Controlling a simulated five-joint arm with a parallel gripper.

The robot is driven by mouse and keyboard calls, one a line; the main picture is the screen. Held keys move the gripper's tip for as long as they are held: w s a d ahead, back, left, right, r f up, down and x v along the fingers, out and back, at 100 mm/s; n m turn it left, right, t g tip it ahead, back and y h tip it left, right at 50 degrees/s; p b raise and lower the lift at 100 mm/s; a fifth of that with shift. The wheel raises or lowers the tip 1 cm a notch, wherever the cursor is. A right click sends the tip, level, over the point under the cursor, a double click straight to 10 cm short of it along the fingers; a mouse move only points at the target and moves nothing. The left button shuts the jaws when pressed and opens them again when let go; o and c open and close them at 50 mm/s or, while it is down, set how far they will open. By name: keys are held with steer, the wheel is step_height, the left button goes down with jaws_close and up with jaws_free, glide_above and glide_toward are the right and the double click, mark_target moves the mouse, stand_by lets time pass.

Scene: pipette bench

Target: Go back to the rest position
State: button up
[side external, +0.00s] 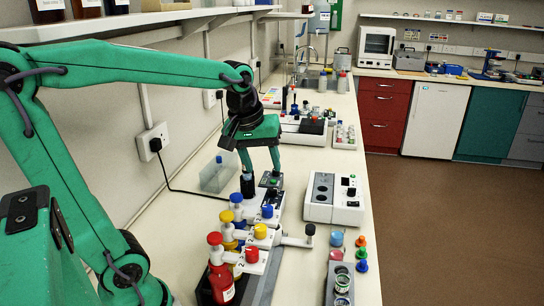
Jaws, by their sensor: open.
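My gripper (261,166) hangs from the green arm reaching in from the left, over the middle of the long bench. Its two green fingers point down and are spread apart, with nothing seen held between them. The fingertips are close above or beside a black-capped item (248,187) and a small dark device with a green spot (270,180). I cannot tell whether the fingers touch either one.
Bottles with red (221,284), yellow and blue tops stand in a row in front of my gripper. A white control box (334,198) is to the right, a clear tank (217,176) to the left. A wall shelf (120,24) runs above the arm.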

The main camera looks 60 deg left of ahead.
steer(key=s+d+f+m+t, duration=0.2)
steer(key=s+d+m, duration=0.3)
steer(key=s+m, duration=0.4)
steer(key=shift+s+d+h, duration=0.15)
steer(key=shift+s+h, duration=0.15)
steer(key=shift+s, duration=0.3)
steer(key=shift+w+r, duration=0.1)
steer(key=shift+c, duration=0.3)
